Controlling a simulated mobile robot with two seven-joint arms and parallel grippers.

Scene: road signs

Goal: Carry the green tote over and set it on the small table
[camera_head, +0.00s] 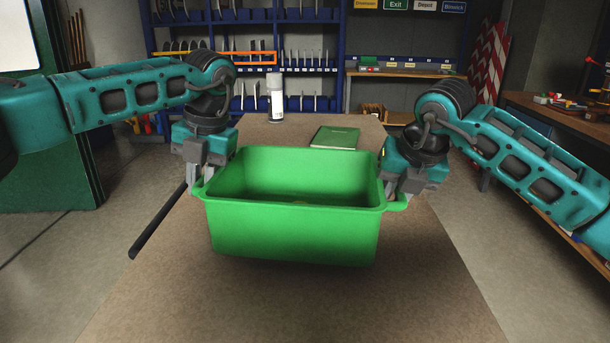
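The green tote (295,232) hangs between my two grippers at the centre, upright and open at the top. Its inside looks mostly empty, with a small tan spot on the floor that I cannot identify. My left gripper (197,184) is closed at the tote's left handle, and my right gripper (397,199) at its right handle; the fingertips are partly hidden. A brown tabletop (300,305) lies under and around the tote. I cannot tell for sure whether the tote's base touches it.
A green book (335,137) and a white spray can (276,98) stand on the far part of the tabletop. A dark rod (158,224) slants at the left. Blue shelving (258,62) lines the back, and a workbench (560,118) stands at the right. The near tabletop is bare.

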